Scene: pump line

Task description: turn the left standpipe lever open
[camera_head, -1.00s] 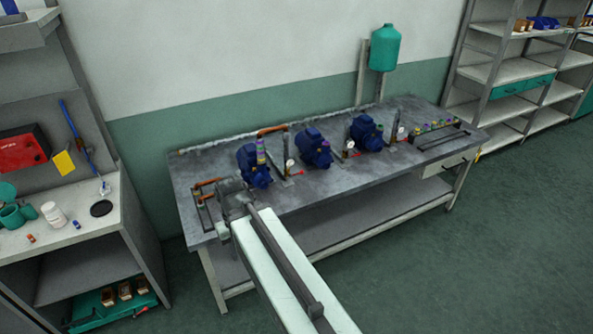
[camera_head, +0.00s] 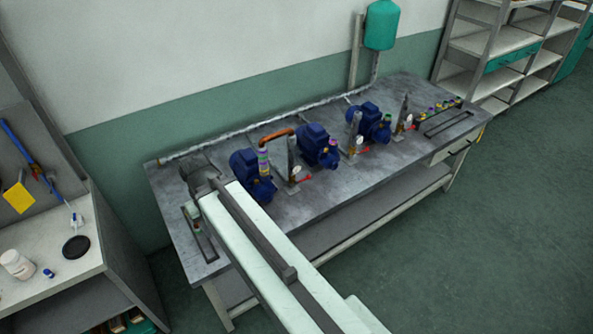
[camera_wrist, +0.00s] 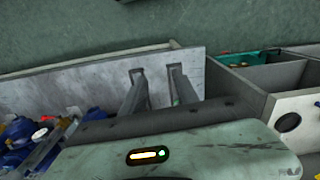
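The left standpipe (camera_head: 291,155) stands upright on the bench, just right of the first blue pump. It carries a round white gauge (camera_head: 295,170) and a small red lever (camera_head: 306,179) low on its right side. The lever's exact angle is too small to tell. My gripper (camera_head: 196,172) is over the bench's left end, left of the first pump and well apart from the lever. In the wrist view its two fingers (camera_wrist: 157,71) are spread with a gap between them and nothing seen held. My forearm hides part of the bench's left front.
An orange pipe (camera_head: 275,137) arches behind the first pump. A side counter (camera_head: 50,262) is at left. Floor at the front right is clear.

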